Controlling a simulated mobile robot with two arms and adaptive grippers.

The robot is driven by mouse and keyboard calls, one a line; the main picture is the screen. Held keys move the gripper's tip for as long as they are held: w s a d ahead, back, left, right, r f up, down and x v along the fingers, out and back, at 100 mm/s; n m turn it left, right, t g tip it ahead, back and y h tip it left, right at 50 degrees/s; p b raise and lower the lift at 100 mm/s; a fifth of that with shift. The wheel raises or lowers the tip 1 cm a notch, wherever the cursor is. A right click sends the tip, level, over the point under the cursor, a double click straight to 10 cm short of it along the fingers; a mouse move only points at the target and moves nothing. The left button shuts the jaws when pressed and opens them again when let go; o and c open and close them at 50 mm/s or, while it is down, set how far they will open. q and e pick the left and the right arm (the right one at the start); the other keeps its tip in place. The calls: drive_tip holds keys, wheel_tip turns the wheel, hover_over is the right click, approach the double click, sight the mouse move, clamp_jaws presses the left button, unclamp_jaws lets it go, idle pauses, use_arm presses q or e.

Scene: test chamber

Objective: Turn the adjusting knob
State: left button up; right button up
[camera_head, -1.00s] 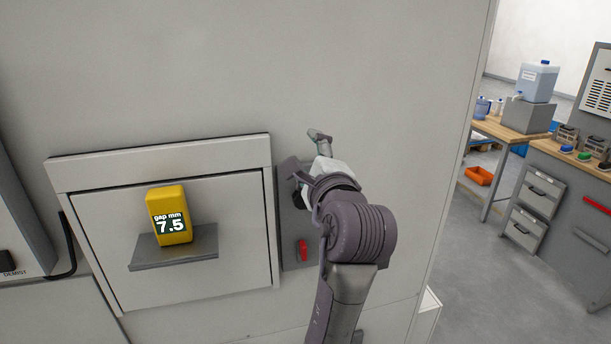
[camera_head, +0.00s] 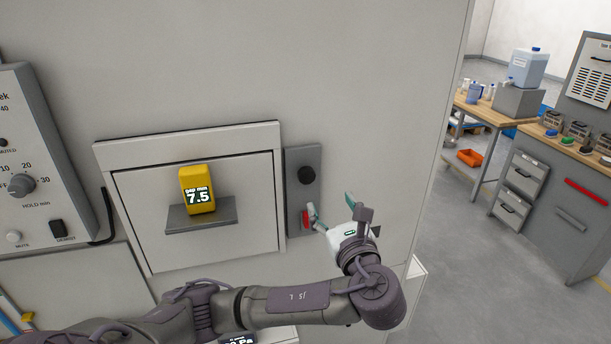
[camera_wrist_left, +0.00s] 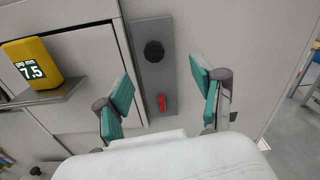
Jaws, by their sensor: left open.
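A round black knob (camera_head: 306,175) sits on the upper part of a narrow grey plate (camera_head: 302,158) right of a square white door. It also shows uncovered in the left wrist view (camera_wrist_left: 154,51). A small red lever (camera_head: 306,220) is lower on the same plate, and it also shows in the left wrist view (camera_wrist_left: 162,102). My left gripper (camera_head: 331,205) is open and empty, below and right of the knob. One fingertip overlaps the red lever in the head view; I cannot tell whether they touch. My right gripper is not in view.
A yellow display (camera_head: 197,190) reading "gap mm 7.5" stands on a grey shelf (camera_head: 188,218) on the door. A console with dials (camera_head: 35,165) is at the left. A workbench (camera_head: 485,112) with a blue container stands far right. Floor shows between cabinet and benches.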

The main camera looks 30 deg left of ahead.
use_arm(q)
drive_tip(key=a+f, duration=0.1)
approach(308, 178)
drive_tip(key=x, duration=0.3)
drive_tip(key=shift+m, duration=0.3)
drive_tip(key=p+x, duration=0.3)
drive_tip(key=x, duration=0.3)
drive_tip(key=shift+w+a+r, duration=0.15)
drive_tip(key=shift+a+r, duration=0.05)
drive_tip(key=shift+a, duration=0.05)
drive_tip(key=shift+w+a+f+p, duration=0.15)
drive_tip(key=shift+w+a+p, duration=0.15)
drive_tip(key=shift+p, duration=0.05)
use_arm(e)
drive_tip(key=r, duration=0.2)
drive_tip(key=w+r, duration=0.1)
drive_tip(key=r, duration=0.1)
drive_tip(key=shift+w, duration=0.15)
use_arm(q)
drive_tip(key=c, duration=1.1)
drive_tip(key=shift+c, duration=0.2)
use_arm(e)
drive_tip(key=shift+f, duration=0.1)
